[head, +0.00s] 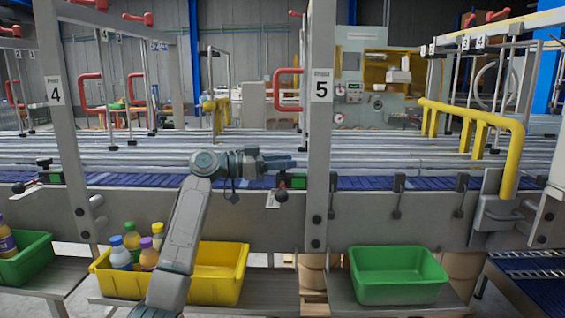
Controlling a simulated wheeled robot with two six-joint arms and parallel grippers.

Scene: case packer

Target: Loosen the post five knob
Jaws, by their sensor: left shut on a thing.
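Post five (320,120) is a grey upright with a "5" label, right of the picture's middle. My left gripper (284,161) reaches across from the left at conveyor height and is shut just left of this post. Its fingers cover what they hold, which appears to be the post five knob above a small green block (296,182). A black ball handle (281,196) hangs just below the fingers and is clear of them. I cannot tell how tight the knob is. My right gripper is out of view.
Post four (55,120) stands at the left with a similar green block and black knob. The blue conveyor (380,184) runs behind the posts. Below are a yellow bin (220,275) with several bottles and an empty green bin (397,291). A yellow pipe rail (512,150) stands right.

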